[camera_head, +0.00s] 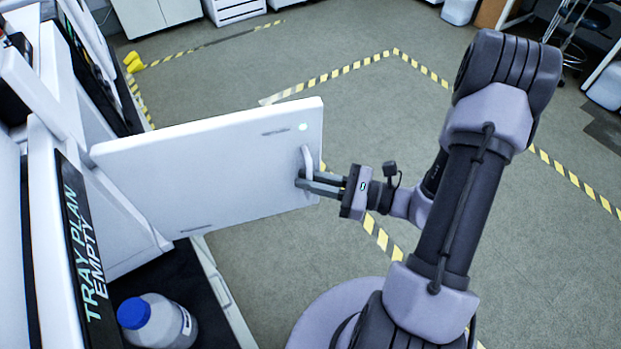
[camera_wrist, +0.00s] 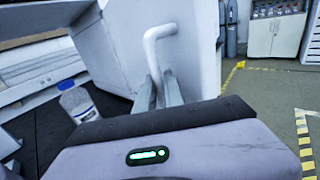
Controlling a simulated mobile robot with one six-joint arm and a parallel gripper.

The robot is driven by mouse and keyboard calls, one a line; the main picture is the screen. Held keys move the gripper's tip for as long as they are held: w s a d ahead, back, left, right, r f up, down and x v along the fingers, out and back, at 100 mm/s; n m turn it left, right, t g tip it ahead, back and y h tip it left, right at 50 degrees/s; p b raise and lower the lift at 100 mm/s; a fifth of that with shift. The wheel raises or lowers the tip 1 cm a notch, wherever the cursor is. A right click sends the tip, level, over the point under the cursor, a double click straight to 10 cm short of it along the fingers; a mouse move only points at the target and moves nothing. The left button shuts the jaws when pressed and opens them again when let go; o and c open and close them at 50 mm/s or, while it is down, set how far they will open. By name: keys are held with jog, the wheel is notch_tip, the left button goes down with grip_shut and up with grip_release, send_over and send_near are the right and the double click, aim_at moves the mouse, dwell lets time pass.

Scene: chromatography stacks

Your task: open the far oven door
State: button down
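The oven door (camera_head: 215,168) is a white panel that stands swung out from the instrument stack at the left in the head view. Its handle (camera_head: 308,162) is a white bar near the door's free edge. My gripper (camera_head: 302,180) is at the handle, with its fingers reaching to the bar's lower part. In the wrist view the handle (camera_wrist: 158,45) rises from between my two fingers (camera_wrist: 160,92), which look closed around its lower end. The door (camera_wrist: 115,45) fills the upper middle of that view. The exact finger contact is small and partly hidden.
A bottle with a blue cap (camera_head: 157,320) stands on a dark shelf below the door, near a panel reading "TRAY PLAN EMPTY" (camera_head: 84,245). Open grey floor with yellow-black tape (camera_head: 383,238) lies to the right. White cabinets (camera_wrist: 275,35) stand far back.

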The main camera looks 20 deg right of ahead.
jog(key=c, duration=1.5)
grip_release()
jog(key=shift+a, duration=0.15)
jog(key=shift+o, duration=0.2)
jog(key=p+v, duration=0.3)
jog(key=v, duration=1.4)
jog(key=shift+s+d, duration=0.2)
jog(key=shift+d, duration=0.05)
